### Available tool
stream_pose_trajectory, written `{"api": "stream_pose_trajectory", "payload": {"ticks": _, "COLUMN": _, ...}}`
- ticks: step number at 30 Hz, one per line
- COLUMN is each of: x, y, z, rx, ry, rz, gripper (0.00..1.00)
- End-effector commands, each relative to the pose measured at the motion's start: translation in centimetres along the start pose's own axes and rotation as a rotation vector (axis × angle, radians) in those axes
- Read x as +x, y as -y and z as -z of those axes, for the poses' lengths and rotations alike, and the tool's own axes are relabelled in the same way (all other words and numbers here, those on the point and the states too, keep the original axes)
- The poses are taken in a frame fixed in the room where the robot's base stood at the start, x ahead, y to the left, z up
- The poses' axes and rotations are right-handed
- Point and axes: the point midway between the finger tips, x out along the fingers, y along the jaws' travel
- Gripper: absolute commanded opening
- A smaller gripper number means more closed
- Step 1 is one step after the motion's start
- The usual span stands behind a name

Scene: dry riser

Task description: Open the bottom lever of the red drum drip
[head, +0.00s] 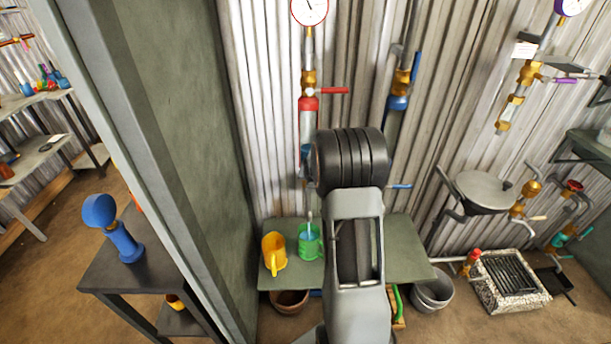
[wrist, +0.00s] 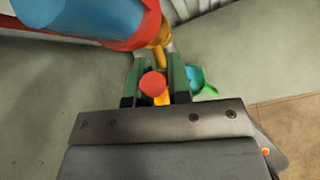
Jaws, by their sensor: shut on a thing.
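The red drum drip (head: 308,105) is a wall pipe with a red collar, brass fitting and gauge above. A red lever (head: 333,91) sticks out right from its collar. Its lower part is mostly hidden behind my arm in the head view. In the wrist view a blue body with a red rim (wrist: 143,28) and a brass spout (wrist: 161,40) shows at the top. My gripper (wrist: 160,70) has green fingers shut on a small piece with a round red end (wrist: 152,83), which I take as the bottom lever. My gripper is hidden in the head view.
A yellow mug (head: 273,252) and a green cup (head: 309,243) stand on a green-grey table (head: 410,250) below the pipe. A blue-collared pipe (head: 398,90) is to the right. A grey panel (head: 195,120) stands close on the left.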

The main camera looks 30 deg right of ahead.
Motion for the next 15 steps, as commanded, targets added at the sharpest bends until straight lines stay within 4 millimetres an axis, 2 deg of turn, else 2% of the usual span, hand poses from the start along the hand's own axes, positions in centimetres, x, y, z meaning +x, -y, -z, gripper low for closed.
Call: {"api": "stream_pose_trajectory", "payload": {"ticks": 15, "x": 0.14, "y": 0.63, "z": 0.14, "rx": -0.008, "ry": -0.001, "rz": 0.023, "gripper": 0.00}}
